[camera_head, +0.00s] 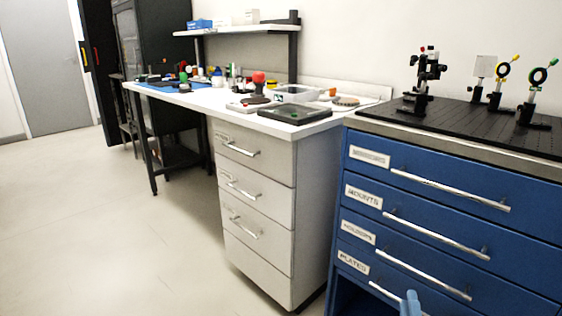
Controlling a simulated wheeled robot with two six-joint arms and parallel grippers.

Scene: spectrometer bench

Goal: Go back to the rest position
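A small light-blue part of my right gripper (410,304) shows at the bottom edge, in front of the lower drawers of the blue cabinet. Most of it is cut off by the frame, so I cannot tell whether it is open or shut, and nothing held shows. My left gripper is not in view.
The blue drawer cabinet (365,231) stands close on the right, with optics mounts (418,88) on its black breadboard (455,122). A white bench (208,101) with a grey drawer unit (258,207) and several small items stands beyond. The floor (90,220) on the left is clear.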

